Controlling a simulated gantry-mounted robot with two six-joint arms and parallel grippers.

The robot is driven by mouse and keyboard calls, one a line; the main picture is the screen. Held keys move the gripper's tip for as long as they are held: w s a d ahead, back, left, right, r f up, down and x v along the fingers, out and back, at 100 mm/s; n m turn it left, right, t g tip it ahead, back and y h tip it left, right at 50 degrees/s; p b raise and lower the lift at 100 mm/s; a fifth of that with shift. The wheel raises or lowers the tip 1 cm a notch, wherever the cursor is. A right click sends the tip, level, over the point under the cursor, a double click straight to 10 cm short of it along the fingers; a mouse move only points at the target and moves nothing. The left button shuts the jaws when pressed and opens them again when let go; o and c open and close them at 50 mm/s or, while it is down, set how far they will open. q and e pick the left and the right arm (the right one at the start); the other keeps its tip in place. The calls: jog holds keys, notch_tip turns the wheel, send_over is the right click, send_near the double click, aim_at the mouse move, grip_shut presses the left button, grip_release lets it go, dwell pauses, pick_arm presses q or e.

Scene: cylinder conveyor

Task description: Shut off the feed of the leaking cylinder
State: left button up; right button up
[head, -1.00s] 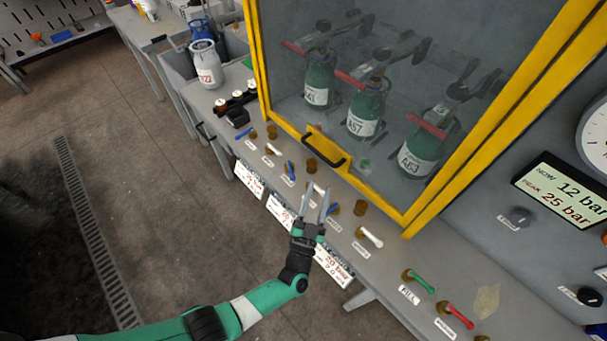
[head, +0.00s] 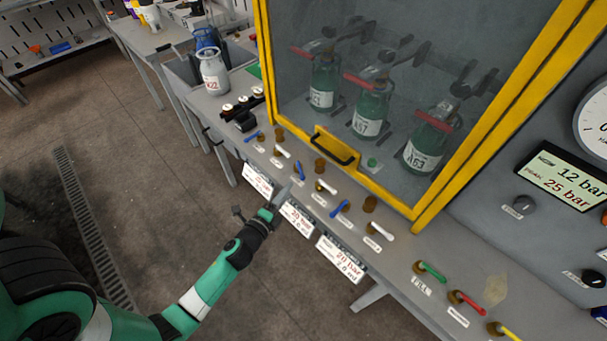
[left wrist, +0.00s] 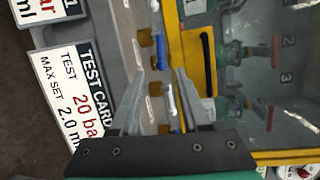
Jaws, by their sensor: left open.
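Three green cylinders with red bars at their tops stand behind the cabinet window: the left one (head: 322,97), the middle one labelled A57 (head: 368,125) and the right one labelled A63 (head: 420,150). No leak is visible on any of them. On the ledge in front are blue and white valve handles, including a middle blue one (head: 300,170), a white one (head: 326,187) and a right blue one (head: 340,208). My left gripper (head: 279,198) is open and empty at the ledge's front edge. My right gripper is not in view.
The yellow-framed window has a dark handle (head: 333,149) close behind the valves. Test cards (head: 340,260) hang on the ledge front. Green (head: 432,271), red (head: 468,301) and yellow levers are at right. A display (head: 567,182) reads 12 and 25 bar. A grey cylinder (head: 214,76) stands at left.

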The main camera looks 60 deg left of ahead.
aim_at(302, 173)
pick_arm(q)
jog(key=b+x, duration=0.1)
jog(key=x, duration=0.9)
jog(key=shift+r+b, duration=0.1)
jog(key=shift+b, duration=0.25)
jog(key=shift+d, duration=0.1)
grip_shut()
